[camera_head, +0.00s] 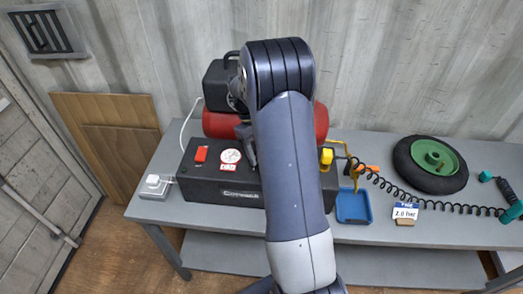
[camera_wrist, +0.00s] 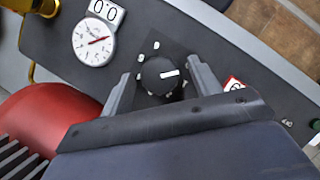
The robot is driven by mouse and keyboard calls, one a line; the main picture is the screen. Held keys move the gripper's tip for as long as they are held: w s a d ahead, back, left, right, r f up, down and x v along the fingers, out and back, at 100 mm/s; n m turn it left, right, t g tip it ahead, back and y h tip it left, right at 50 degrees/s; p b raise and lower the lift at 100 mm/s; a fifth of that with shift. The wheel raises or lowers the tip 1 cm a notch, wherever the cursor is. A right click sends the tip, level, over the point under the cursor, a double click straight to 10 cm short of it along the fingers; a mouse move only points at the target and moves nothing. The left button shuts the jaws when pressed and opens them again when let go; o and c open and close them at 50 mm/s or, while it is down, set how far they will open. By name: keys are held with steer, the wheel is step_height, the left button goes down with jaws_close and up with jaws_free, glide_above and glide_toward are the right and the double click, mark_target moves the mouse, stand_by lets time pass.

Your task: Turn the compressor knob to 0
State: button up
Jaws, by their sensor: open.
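The compressor has a red tank (camera_head: 222,123) and a dark control box (camera_head: 205,190) on a grey bench. In the wrist view its round black knob (camera_wrist: 160,75) carries a white pointer mark, turned toward the right of the picture. Several small white marks lie around the knob, too small to read. My gripper (camera_wrist: 160,84) is open, one finger on each side of the knob; I cannot tell whether they touch it. A white gauge (camera_wrist: 95,41) with a red needle and a display reading 00 (camera_wrist: 105,11) are beside it. My arm hides the knob in the head view.
A red switch (camera_head: 201,154) and a yellow fitting (camera_head: 327,157) are on the compressor. To the right are a blue tray (camera_head: 353,207), a wheel with a green hub (camera_head: 432,158), a coiled hose (camera_head: 450,206) and a 2.0 bar sign (camera_head: 405,211). A white socket box (camera_head: 153,186) is at left.

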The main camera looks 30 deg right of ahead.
steer(key=d+b+v, duration=0.1)
steer(key=v, duration=0.9)
steer(key=shift+a+r, duration=0.4)
steer(key=shift+a, duration=0.1)
steer(key=shift+w, duration=0.15)
steer(key=p+x, duration=0.1)
steer(key=x, duration=1)
